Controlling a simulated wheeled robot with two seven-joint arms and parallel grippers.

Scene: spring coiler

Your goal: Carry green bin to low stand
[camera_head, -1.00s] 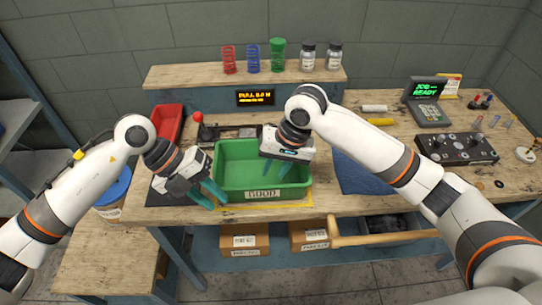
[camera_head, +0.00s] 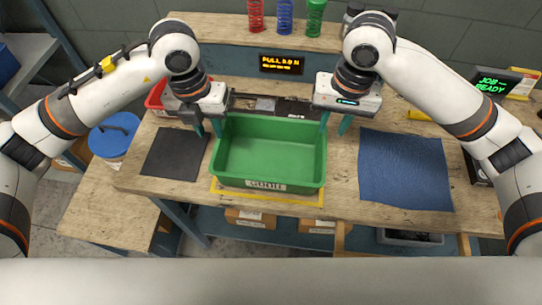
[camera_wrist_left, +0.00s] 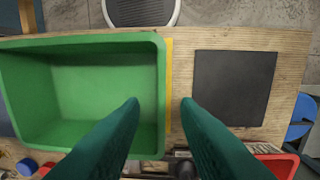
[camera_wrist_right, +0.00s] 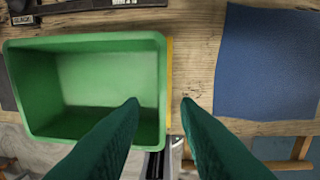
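The green bin (camera_head: 270,155) stands upright and looks empty on the workbench, inside a yellow outline, with a label on its front wall. My left gripper (camera_head: 208,128) is at the bin's left wall; in the left wrist view its teal fingers (camera_wrist_left: 160,105) are apart, with the bin's rim (camera_wrist_left: 163,85) between them. My right gripper (camera_head: 335,122) is at the bin's right wall; in the right wrist view its fingers (camera_wrist_right: 160,105) are apart around that rim (camera_wrist_right: 163,80). I cannot tell whether any finger touches the bin. A low wooden stand (camera_head: 105,215) is at the lower left.
A black mat (camera_head: 175,153) lies left of the bin and a blue cloth (camera_head: 403,170) right of it. A red bin (camera_head: 155,97) is behind my left gripper. A blue-lidded bucket (camera_head: 113,135) stands left of the bench. A shelf with springs (camera_head: 285,18) is at the back.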

